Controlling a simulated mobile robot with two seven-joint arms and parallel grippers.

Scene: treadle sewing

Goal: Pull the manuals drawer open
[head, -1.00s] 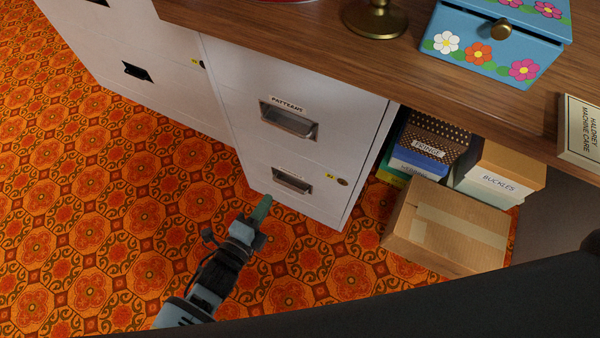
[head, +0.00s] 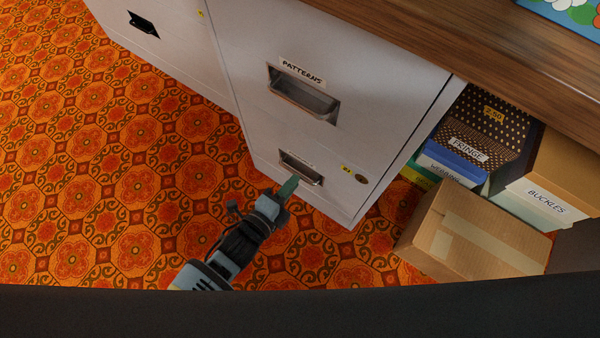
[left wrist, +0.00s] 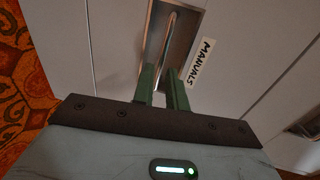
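The manuals drawer (head: 332,163) is the lower drawer of the white cabinet and looks shut. Its recessed metal handle (head: 303,169) faces my left gripper (head: 289,186), whose green fingertips are just in front of it in the head view. In the left wrist view, the MANUALS label (left wrist: 200,62) is right of the handle's recess. There the two green fingers of my left gripper (left wrist: 164,72) are apart, with the thin handle bar (left wrist: 170,35) running into the gap between them. I cannot tell whether they touch the bar. My right gripper is not in view.
The patterns drawer (head: 304,92) is above, shut. A cardboard box (head: 470,236) stands on the floor right of the cabinet, with labelled boxes (head: 550,193) behind it. The wooden tabletop (head: 480,40) overhangs them. Patterned floor (head: 110,190) left of the cabinet is clear.

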